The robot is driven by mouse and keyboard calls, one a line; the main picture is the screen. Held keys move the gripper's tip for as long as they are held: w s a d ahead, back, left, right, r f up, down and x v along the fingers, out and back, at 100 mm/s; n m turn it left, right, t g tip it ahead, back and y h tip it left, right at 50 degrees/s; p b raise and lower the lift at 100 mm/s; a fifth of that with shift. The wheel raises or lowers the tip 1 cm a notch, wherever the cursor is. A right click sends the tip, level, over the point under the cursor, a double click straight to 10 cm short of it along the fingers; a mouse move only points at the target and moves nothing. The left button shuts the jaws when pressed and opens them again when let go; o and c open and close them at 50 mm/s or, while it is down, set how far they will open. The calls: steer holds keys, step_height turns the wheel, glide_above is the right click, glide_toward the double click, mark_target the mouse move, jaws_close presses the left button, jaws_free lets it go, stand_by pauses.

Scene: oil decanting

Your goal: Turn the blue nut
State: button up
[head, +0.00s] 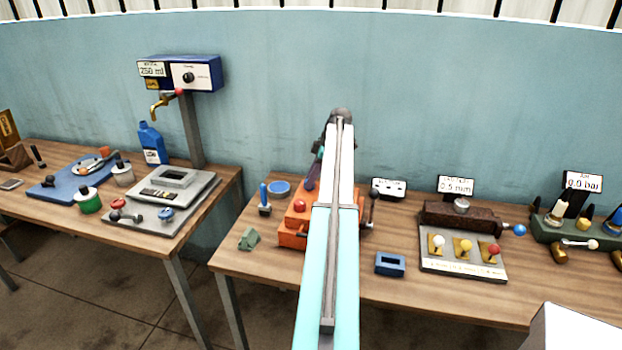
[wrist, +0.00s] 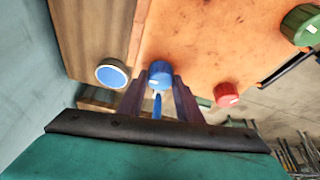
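The blue nut (wrist: 160,74) sits on the orange block in the wrist view. My gripper (wrist: 160,82) has its two purple fingers on either side of the nut, with the tips close to its edges. I cannot tell whether they touch it. In the head view my gripper (head: 313,178) is over the orange block (head: 291,237), largely covered by my arm. The blue nut is hidden there.
A red nut (wrist: 227,95) and a green nut (wrist: 300,25) are on the same block. A blue-handled tool (head: 264,196) and a green piece (head: 249,238) stand nearby. A blue frame (head: 390,264) lies to the right.

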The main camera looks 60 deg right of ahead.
steer(key=shift+a+m, duration=0.1)
steer(key=shift+m, duration=0.2)
steer(key=shift+a+f+m+t+h+b, duration=0.1)
steer(key=shift+m+t+h+b, duration=0.25)
steer(key=shift+m+b, duration=0.45)
steer(key=m+h+b, duration=0.1)
steer(key=m, duration=0.2)
steer(key=shift+a, duration=0.1)
steer(key=m+h+b, duration=0.1)
steer(key=m, duration=0.2)
steer(key=m+h, duration=0.2)
steer(key=m, duration=0.1)
steer(key=shift+a+m+b, duration=0.1)
steer(key=shift+m+b, duration=0.25)
steer(key=shift+m, duration=0.05)
steer(key=m+g, duration=0.1)
steer(key=m, duration=0.1)
steer(key=m+g+h, duration=0.1)
steer(key=m, duration=0.2)
steer(key=shift+w+a+m+h, duration=0.1)
steer(key=shift+w+m+h, duration=0.1)
steer(key=shift+m+h, duration=0.1)
steer(key=m+g, duration=0.1)
steer(key=m, duration=0.2)
steer(key=shift+w+m+g, duration=0.1)
steer(key=shift+m+g, duration=0.15)
steer(key=shift+m, duration=0.15)
steer(key=shift+m+g+h+b, duration=0.3)
steer(key=shift+m+g, duration=0.3)
steer(key=shift+m, duration=0.7)
